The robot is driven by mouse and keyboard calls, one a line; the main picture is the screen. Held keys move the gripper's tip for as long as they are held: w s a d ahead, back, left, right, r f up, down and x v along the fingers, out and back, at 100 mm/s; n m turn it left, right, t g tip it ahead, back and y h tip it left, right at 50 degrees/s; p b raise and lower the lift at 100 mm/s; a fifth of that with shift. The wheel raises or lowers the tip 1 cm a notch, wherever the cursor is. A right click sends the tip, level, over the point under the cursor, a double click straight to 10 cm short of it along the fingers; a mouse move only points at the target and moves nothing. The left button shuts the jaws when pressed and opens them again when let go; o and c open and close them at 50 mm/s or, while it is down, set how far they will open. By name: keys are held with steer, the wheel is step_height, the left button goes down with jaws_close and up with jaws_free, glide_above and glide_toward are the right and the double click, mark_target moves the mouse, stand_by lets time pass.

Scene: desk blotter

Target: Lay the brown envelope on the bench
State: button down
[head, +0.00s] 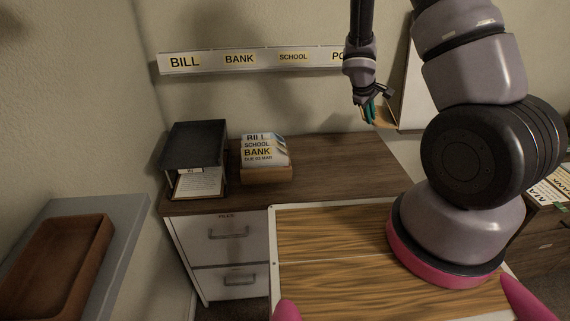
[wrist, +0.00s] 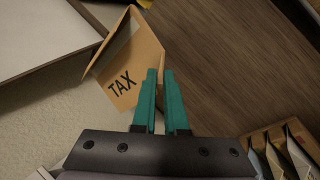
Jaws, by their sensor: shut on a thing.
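The brown envelope, marked TAX in the wrist view (wrist: 128,62), is held at one edge by my gripper (wrist: 160,74). In the head view the envelope (head: 384,117) is a small tan shape beside my teal fingers (head: 369,110). My gripper is shut on it and holds it up in front of the wall, towards the back right of the dark wood bench top (head: 335,155). The envelope is tilted. The fingers cover part of its edge.
A wooden holder (head: 266,175) with several marked envelopes and a black paper tray (head: 196,145) stand on the bench's left part. The bench top right of them looks clear. A label strip (head: 265,59) is on the wall. A brown tray (head: 60,265) sits far left.

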steer(key=shift+f+n, duration=0.85)
steer(key=shift+n, duration=0.05)
steer(key=n+y, duration=0.9)
steer(key=n, duration=1)
glide_above(369, 176)
steer(key=s+d, duration=0.2)
step_height(369, 176, down, 6)
steer(key=shift+a+f+t, duration=0.15)
steer(key=shift+a+t, duration=0.05)
steer(key=shift+t, duration=0.2)
step_height(369, 176, down, 10)
steer(key=shift+w+f, duration=0.1)
steer(key=c, duration=1)
jaws_free()
steer(key=shift+o, duration=0.2)
